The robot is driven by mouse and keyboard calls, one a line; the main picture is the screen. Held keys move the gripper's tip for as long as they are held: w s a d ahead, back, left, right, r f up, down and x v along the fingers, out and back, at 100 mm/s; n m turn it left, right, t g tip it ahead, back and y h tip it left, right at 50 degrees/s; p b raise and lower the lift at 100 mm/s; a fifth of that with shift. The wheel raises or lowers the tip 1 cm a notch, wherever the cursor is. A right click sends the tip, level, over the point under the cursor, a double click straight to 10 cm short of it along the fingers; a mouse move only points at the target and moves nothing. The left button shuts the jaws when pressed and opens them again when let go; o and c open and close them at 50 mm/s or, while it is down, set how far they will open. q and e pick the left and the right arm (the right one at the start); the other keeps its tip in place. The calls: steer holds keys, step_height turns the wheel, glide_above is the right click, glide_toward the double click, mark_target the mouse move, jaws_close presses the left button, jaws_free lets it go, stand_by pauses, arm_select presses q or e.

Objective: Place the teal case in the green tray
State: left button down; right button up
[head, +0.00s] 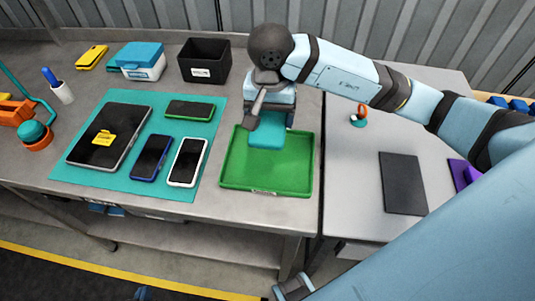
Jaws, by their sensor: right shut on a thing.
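The teal case (266,139) is a small flat piece, seen just below my right gripper (268,122). My right gripper comes in from the right, points down and is shut on the teal case. The case is over the back middle part of the green tray (235,178), inside its rim as seen from above. I cannot tell whether the case touches the tray floor. The gripper hides the back part of the case and some of the tray's back edge. The rest of the tray looks empty. My left gripper is not in view.
Left of the tray, a teal mat (78,178) holds a tablet (88,153) and several phones. A black bin (205,72) and a blue-lidded box (141,62) stand behind. A dark flat panel (402,184) lies on the right table.

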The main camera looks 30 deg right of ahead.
mark_target(269, 161)
step_height(269, 161, down, 14)
steer(key=shift+f+p, duration=0.25)
steer(key=shift+p, duration=0.15)
steer(key=shift+f+b, duration=0.25)
steer(key=shift+b, duration=0.1)
steer(key=o, duration=0.9)
steer(key=shift+r, duration=0.1)
steer(key=shift+r+p, duration=0.2)
steer(key=shift+p, duration=0.15)
step_height(269, 161, up, 10)
steer(key=shift+r+b, duration=0.25)
steer(key=shift+b, duration=0.3)
steer(key=shift+r, duration=0.75)
